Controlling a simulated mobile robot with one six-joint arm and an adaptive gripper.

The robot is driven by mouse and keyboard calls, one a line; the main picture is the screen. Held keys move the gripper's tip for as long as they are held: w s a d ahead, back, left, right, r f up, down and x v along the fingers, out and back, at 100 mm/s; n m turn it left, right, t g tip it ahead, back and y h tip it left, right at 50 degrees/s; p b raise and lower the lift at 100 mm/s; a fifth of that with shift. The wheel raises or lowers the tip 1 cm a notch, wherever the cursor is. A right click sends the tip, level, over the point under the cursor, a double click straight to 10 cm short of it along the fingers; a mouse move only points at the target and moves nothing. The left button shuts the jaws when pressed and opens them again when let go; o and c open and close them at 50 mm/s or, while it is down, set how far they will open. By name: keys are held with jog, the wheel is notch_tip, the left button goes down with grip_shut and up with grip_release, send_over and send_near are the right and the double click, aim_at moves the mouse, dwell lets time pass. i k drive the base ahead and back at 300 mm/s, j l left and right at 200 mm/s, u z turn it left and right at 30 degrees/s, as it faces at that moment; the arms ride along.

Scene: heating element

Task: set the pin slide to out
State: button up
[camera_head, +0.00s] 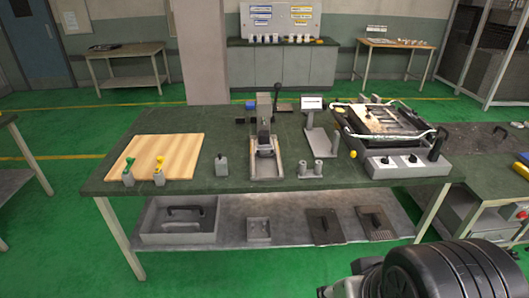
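A grey bench fixture (264,158) with an upright post and a dark lever handle (277,92) stands at the middle of the green-topped workbench. It has a pale base plate with a small block on it. The pin slide is too small to make out for certain; I cannot tell whether it is on this fixture or whether it is in or out. My gripper's fingers are not in view. Only a black and grey part of my own arm shows at the bottom right, in front of the bench and apart from the fixture.
A lower shelf (286,221) holds trays. Green floor is open in front.

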aim_at(261, 150)
jog(key=i+j, duration=0.25)
jog(key=i, duration=0.25)
jog(key=i+j, duration=0.3)
jog(key=i, duration=0.2)
jog(key=i+j, duration=0.25)
jog(key=i, duration=0.3)
jog(key=i+j, duration=0.3)
jog(key=i, duration=0.2)
jog(key=l+z, duration=0.05)
